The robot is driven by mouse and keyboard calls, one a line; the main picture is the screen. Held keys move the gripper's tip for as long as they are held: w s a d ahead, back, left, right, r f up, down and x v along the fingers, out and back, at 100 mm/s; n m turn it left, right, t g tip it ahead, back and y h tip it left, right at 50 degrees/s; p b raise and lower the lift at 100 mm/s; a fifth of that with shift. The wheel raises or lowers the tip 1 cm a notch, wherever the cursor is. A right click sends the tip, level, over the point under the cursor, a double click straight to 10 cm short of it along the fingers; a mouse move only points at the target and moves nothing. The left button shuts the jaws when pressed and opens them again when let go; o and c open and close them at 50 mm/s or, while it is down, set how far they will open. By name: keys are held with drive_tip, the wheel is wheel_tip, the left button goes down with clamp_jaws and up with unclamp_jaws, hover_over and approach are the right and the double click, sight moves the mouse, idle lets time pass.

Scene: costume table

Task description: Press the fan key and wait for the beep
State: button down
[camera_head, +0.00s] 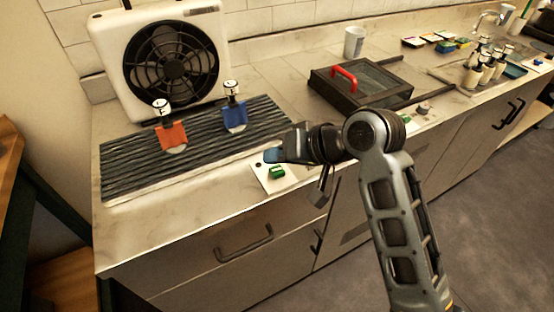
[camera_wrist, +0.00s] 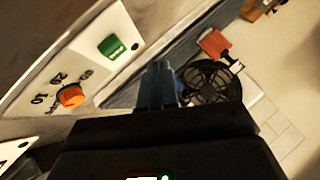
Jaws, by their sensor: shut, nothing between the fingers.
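A green key (camera_head: 277,172) sits on a white panel (camera_head: 262,182) on the front part of the counter. In the wrist view the green key (camera_wrist: 117,47) carries white lettering too small to read, and an orange dial (camera_wrist: 72,96) with numbers sits on the same panel. My gripper (camera_head: 271,155) is shut and empty, its bluish fingertips just above and behind the green key in the head view. The fingers (camera_wrist: 160,85) point past the key in the wrist view; I see no contact. The white box fan (camera_head: 172,62) stands against the wall.
A dark ridged mat (camera_head: 120,172) holds an orange cloth piece (camera_head: 172,137) and a blue cloth piece (camera_head: 235,115) on stands. A dark lidded box (camera_head: 330,92) with a red handle (camera_head: 344,76) stands behind my arm. Bottles (camera_head: 487,70) stand farther right.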

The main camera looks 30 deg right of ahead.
wheel_tip(320, 180, up, 5)
drive_tip(key=w+d+n+g, duration=0.1)
drive_tip(key=w+d, duration=0.1)
drive_tip(key=shift+d+r+p, duration=0.15)
drive_tip(key=shift+d+p, duration=0.05)
drive_tip(key=shift+p, duration=0.25)
drive_tip(key=b, duration=0.7)
hover_over(281, 170)
wheel_tip(281, 170, down, 7)
drive_tip(key=shift+r, duration=0.1)
drive_tip(key=shift+f, duration=1.05)
drive_tip(key=shift+f, duration=0.15)
idle(0.5)
drive_tip(key=shift+f, duration=0.25)
